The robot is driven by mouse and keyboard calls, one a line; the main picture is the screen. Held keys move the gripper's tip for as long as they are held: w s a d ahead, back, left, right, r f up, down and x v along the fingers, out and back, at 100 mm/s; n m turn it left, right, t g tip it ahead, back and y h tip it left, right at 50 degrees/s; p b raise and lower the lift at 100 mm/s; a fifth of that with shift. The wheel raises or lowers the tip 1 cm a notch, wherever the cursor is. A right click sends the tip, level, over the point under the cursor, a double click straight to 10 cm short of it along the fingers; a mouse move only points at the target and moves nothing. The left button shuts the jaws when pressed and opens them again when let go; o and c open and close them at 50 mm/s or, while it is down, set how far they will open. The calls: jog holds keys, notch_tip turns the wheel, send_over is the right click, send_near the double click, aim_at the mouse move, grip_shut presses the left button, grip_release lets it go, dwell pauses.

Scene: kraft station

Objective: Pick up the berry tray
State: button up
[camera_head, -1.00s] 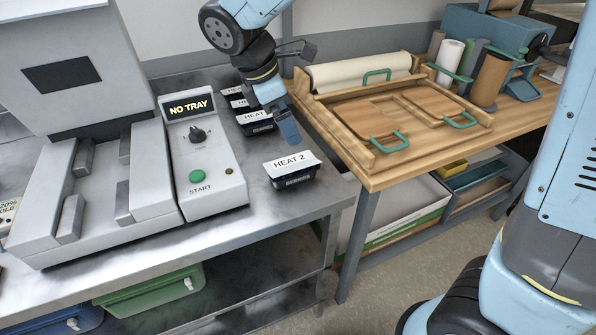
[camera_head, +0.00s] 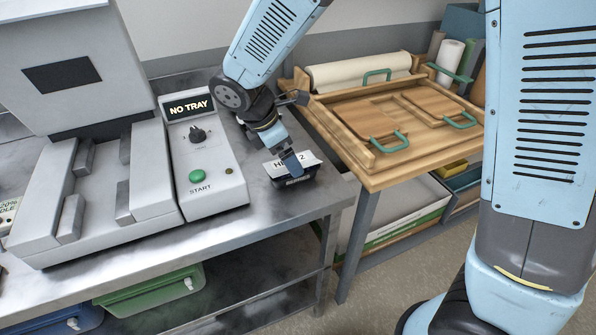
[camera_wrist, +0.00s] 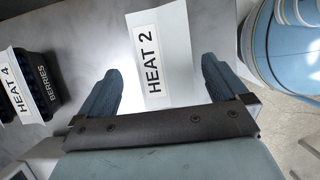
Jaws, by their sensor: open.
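A dark tray with a "HEAT 4" label and "BERRIES" on its side (camera_wrist: 42,78) sits at the left edge of the wrist view. It lies outside my fingers, to their left. In the head view my arm hides most of the other trays.
A sealing machine (camera_head: 95,190) and its control box (camera_head: 205,165), showing "NO TRAY", stand left of the trays. The steel bench (camera_head: 265,225) is bare in front. A wooden table (camera_head: 385,172) with handled boards (camera_head: 360,118) stands to the right.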

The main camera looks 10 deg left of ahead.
jog(key=x, duration=0.5)
jog(key=shift+s+d, duration=0.1)
jog(key=shift+r, duration=0.1)
jog(key=c, duration=1)
jog(key=shift+r, duration=0.1)
